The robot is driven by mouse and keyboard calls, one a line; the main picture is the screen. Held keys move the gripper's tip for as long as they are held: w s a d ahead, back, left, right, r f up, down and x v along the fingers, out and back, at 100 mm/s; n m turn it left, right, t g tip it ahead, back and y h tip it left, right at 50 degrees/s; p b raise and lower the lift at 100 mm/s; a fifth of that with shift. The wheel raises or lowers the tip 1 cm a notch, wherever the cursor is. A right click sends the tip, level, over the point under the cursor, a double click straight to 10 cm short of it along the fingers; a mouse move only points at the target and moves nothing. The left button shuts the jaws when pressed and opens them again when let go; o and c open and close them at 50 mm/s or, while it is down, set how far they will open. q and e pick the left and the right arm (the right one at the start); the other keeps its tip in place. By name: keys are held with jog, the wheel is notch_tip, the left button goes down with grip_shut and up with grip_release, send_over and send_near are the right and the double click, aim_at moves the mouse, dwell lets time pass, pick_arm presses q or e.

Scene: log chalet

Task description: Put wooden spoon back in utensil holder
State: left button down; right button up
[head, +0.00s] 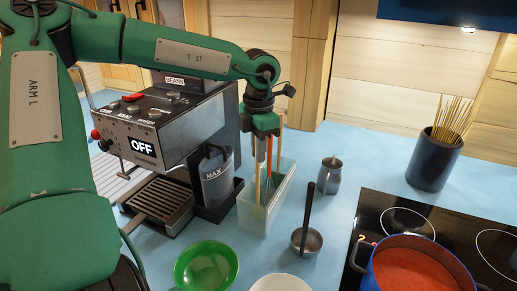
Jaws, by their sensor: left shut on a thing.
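My left gripper (265,136) hangs above the utensil holder (256,218), a pale translucent rectangular box on the blue counter. The gripper points down and is shut on the wooden spoon (257,182), whose tan handle runs down from the fingers towards the holder's opening. The spoon's lower end is hard to make out among the other utensils, so I cannot tell whether it rests on the bottom. An orange-red utensil handle (279,150) stands close beside the fingers. My right gripper is out of view.
A coffee machine (150,135) stands close left of the holder. At right are a hob with a blue pot (372,275) and a dark pasta jar (433,160).

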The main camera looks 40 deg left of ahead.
pick_arm(q)
jog(key=shift+f+b, duration=0.35)
jog(key=shift+b, duration=0.05)
dwell(0.5)
jog(key=c, duration=1.4)
grip_release()
jog(key=shift+r, duration=0.15)
jog(key=shift+r+p, duration=2.2)
jog(key=shift+r, duration=1.95)
